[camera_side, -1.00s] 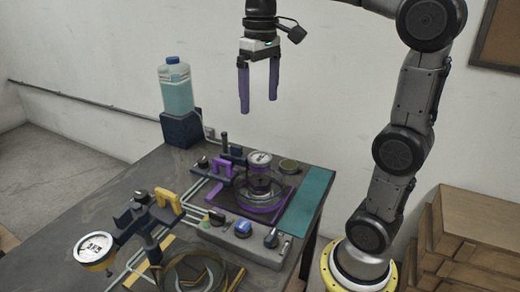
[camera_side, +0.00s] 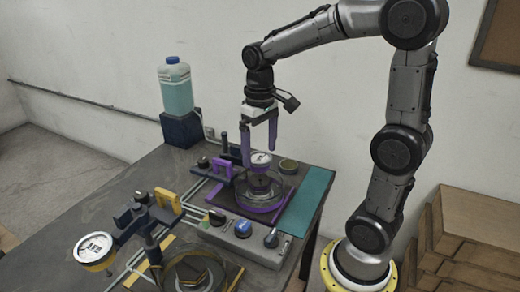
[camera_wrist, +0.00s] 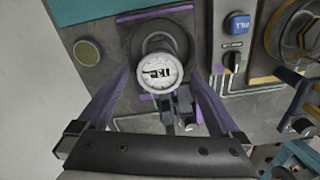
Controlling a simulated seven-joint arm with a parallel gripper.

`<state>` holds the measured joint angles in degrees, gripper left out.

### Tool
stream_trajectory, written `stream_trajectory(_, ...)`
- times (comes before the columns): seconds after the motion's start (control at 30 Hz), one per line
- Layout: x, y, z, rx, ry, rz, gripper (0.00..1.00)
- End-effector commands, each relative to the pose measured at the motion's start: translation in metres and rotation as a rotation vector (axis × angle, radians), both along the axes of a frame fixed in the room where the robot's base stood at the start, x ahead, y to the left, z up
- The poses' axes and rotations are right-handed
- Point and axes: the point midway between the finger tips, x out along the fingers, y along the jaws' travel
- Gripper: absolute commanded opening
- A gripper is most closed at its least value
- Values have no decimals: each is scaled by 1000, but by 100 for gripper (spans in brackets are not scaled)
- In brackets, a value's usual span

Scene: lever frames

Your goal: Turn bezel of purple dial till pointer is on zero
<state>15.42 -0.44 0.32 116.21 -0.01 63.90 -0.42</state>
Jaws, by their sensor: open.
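The purple dial (camera_side: 261,158) is a white-faced gauge on a post above a clear ring with a purple base. It also shows in the wrist view (camera_wrist: 159,73), face toward the camera, with dark marks; I cannot tell where its pointer or zero lies. My gripper (camera_side: 259,157) points down with its two purple fingers apart. In the side view its tips are at about the dial's height, one at each side. In the wrist view the fingers (camera_wrist: 161,76) flank the dial with a gap on both sides. No contact is visible.
A yellow dial (camera_side: 95,250) stands at the front left, on a similar yellow-marked station. A purple clamp block (camera_side: 222,170) is left of the purple dial. A control box (camera_side: 243,230) with a blue button is in front. A teal mat (camera_side: 313,195) lies right, clear.

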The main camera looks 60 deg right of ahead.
Motion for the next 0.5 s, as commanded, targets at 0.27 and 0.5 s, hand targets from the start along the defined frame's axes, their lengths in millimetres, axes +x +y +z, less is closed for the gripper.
stream_trajectory(0.27,0,0,-4,0,0,0,100)
stream_trajectory(0.5,0,0,-4,0,0,0,71)
